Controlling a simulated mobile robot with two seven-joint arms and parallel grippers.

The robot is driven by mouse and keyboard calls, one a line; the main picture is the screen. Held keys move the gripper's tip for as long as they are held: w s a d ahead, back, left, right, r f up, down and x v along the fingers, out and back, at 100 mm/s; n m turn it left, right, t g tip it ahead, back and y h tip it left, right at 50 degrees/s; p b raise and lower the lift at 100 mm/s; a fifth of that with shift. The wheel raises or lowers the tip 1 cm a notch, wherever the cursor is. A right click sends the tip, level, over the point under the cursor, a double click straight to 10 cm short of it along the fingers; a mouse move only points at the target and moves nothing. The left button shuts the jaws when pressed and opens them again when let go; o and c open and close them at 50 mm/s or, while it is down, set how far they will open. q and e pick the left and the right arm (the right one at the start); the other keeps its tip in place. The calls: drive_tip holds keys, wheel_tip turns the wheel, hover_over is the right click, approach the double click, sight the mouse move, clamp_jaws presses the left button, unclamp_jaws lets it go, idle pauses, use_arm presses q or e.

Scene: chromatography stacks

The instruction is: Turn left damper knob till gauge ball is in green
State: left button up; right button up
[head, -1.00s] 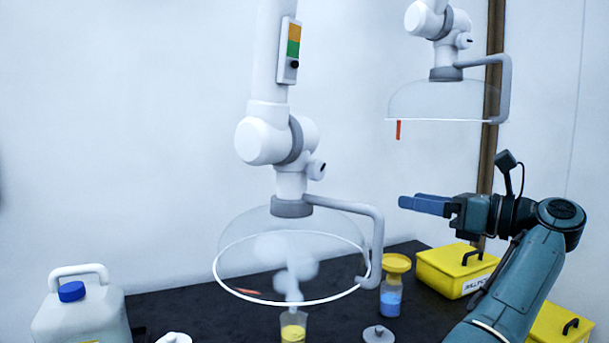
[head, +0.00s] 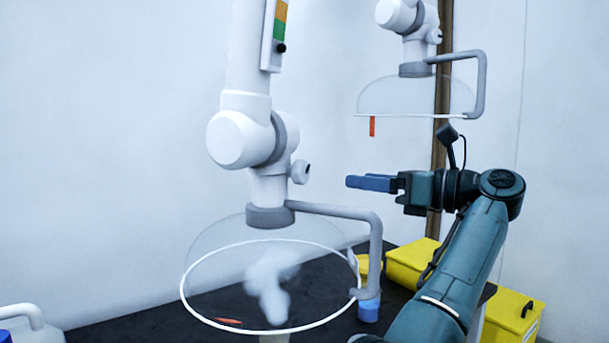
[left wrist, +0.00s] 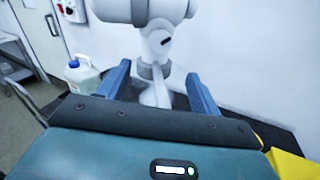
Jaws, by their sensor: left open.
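The left damper knob (head: 300,171) is a small grey-white knob on the right side of the near white extraction arm's joint. It also shows in the left wrist view (left wrist: 159,40), facing me with a dark slot. The gauge (head: 270,35) on the upper tube has orange above green, and its black ball (head: 281,48) sits just below the green. My left gripper (head: 370,183) enters from the lower right, to the right of the knob and apart from it. Its blue fingers are open and empty in the left wrist view (left wrist: 160,88), with the knob beyond them. My right gripper is out of view.
A clear hood (head: 200,245) with a white rim and grey handle (head: 376,240) hangs below the knob, with white vapour inside. A second hood arm (head: 415,70) hangs behind at right. Yellow boxes (head: 415,262) stand on the dark bench. A jug (head: 30,335) stands at left.

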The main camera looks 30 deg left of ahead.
sight(305, 174)
use_arm(q)
drive_tip(key=a, duration=1.2)
drive_tip(key=shift+s+p, duration=0.15)
drive_tip(key=shift+p, duration=0.2)
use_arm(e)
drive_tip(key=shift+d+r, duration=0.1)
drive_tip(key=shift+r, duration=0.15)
use_arm(q)
drive_tip(key=shift+c, duration=0.4)
